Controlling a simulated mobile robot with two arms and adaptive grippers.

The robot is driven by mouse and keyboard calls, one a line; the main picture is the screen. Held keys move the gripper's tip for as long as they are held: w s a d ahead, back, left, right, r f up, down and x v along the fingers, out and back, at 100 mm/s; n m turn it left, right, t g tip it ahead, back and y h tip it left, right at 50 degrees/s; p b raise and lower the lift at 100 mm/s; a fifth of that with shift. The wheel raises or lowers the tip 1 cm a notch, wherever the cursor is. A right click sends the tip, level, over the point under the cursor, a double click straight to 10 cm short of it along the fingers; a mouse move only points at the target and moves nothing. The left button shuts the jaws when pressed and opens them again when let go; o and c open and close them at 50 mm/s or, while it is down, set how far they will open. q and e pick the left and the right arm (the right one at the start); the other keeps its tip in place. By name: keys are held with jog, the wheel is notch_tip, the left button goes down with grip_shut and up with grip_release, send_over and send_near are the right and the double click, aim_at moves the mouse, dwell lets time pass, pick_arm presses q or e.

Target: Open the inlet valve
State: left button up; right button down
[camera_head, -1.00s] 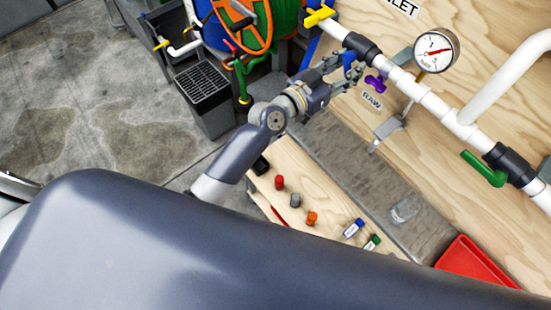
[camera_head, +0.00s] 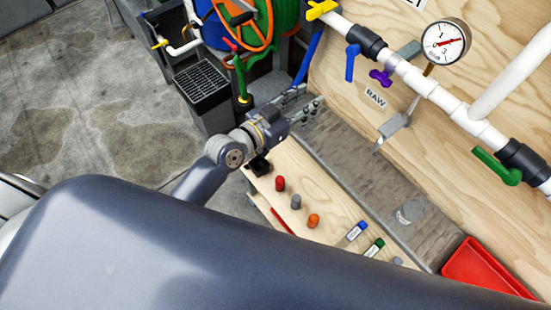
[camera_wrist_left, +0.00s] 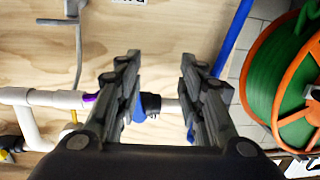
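A white pipe (camera_head: 405,75) runs diagonally along the plywood panel. A black valve body (camera_head: 366,40) with a blue handle (camera_head: 351,62) sits on its upper part; the handle hangs at an angle to the pipe. A sign above is cut off, so which valve is the inlet cannot be read. My left gripper (camera_head: 309,97) is open and empty, below and left of the blue handle, apart from it. In the left wrist view, the blue handle (camera_wrist_left: 139,110) and black valve body (camera_wrist_left: 151,103) show between the spread fingers (camera_wrist_left: 160,62). My right gripper is out of view.
A yellow handle (camera_head: 321,9), purple handle (camera_head: 380,77), green handle (camera_head: 497,166) and gauge (camera_head: 446,42) are along the pipe. Several small items, including a red cap (camera_head: 280,183), lie on the wooden shelf. A red tray (camera_head: 480,270) is lower right. A hose reel (camera_head: 243,20) stands left.

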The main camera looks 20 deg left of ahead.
pick_arm(q)
jog(key=s+a+f+n+g+y+b, duration=0.1)
jog(key=s+a+f+y, duration=0.1)
jog(key=f, duration=1.1)
jog(key=s+a+f+n+g+y+b, duration=0.1)
jog(key=a+f, duration=0.3)
jog(key=f, duration=0.9)
jog(key=shift+s+g+y+b, duration=0.3)
jog(key=shift+s+g+y, duration=0.15)
jog(key=shift+g, duration=0.25)
